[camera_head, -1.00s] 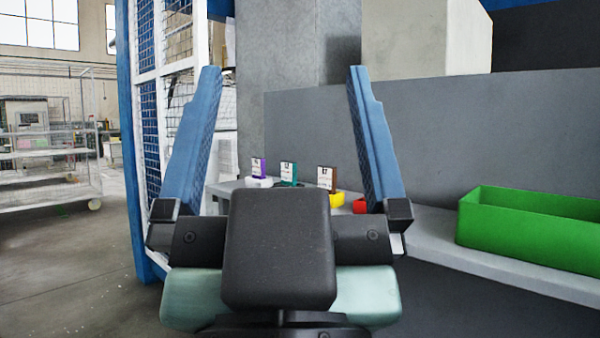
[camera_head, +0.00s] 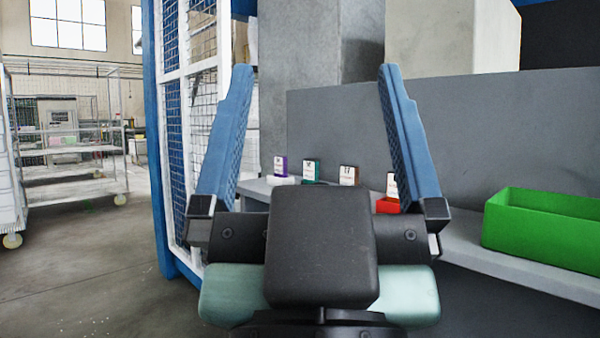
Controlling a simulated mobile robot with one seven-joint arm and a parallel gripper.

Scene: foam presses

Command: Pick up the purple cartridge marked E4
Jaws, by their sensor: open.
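A small purple cartridge (camera_head: 280,166) with a white label stands upright at the left end of the grey shelf, in a white holder (camera_head: 281,181). Its marking is too small to read. My gripper (camera_head: 312,75) is open and empty, its two blue fingers spread wide in front of the camera. The purple cartridge shows between the fingers, nearer the left one, and well beyond them. The gripper's dark body hides part of the shelf.
To the right of the purple cartridge stand a teal cartridge (camera_head: 312,170), a brown cartridge (camera_head: 349,175) and a partly hidden one by a red holder (camera_head: 386,206). A green bin (camera_head: 543,228) sits on the shelf (camera_head: 460,236) at right. A mesh fence (camera_head: 188,130) rises at left; open floor lies beyond.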

